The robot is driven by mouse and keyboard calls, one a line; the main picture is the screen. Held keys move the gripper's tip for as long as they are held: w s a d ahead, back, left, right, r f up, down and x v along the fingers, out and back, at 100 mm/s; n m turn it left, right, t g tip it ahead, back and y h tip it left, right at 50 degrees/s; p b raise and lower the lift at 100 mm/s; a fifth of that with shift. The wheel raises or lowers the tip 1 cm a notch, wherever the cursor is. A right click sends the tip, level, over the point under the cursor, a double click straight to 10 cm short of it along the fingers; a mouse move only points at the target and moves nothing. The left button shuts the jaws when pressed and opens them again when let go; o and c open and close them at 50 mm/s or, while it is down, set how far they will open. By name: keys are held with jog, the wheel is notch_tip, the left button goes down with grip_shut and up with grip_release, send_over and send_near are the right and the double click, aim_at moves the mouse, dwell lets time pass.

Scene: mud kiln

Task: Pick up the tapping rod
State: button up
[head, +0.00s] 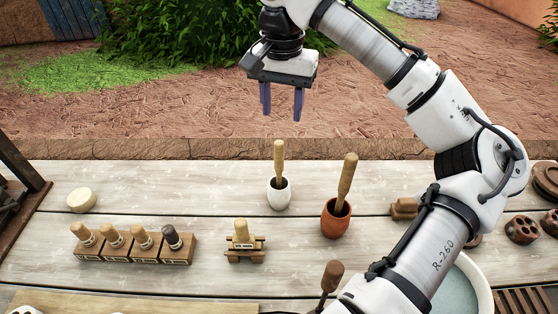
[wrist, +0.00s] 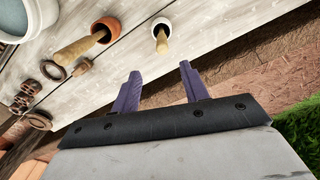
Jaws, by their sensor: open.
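No label marks the tapping rod, so I cannot tell which wooden piece it is. A slim pale wooden rod (head: 279,160) stands nearly upright in a small white cup (head: 280,195). A thicker wooden rod (head: 347,180) leans in a terracotta pot (head: 336,219). In the wrist view the slim rod (wrist: 162,44) and the thick rod (wrist: 84,48) both show beyond the fingers. A short wooden piece (head: 241,230) with a label rests on a small wooden stand (head: 245,255). My gripper (head: 282,106), with purple fingers, is open and empty, above and beyond the table's far edge.
A wooden block (head: 118,247) holding several capped pieces stands at the left, with a pale round disc (head: 81,200) behind. A dark-brown handle (head: 332,275) rises at the front. A basin of water (head: 462,290) and brown pieces (head: 522,229) lie right.

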aim_at(281, 143)
jog(key=f, duration=0.7)
jog(key=shift+s+f+p, duration=0.1)
jog(key=shift+s+p, duration=0.1)
jog(key=shift+p, duration=0.15)
jog(key=shift+a+f+p, duration=0.15)
jog(key=shift+f+p, duration=0.3)
jog(key=shift+f, duration=1.1)
jog(key=shift+a+f+p, duration=0.1)
jog(key=shift+f+p, duration=0.3)
jog(key=shift+f, duration=1.15)
grip_shut()
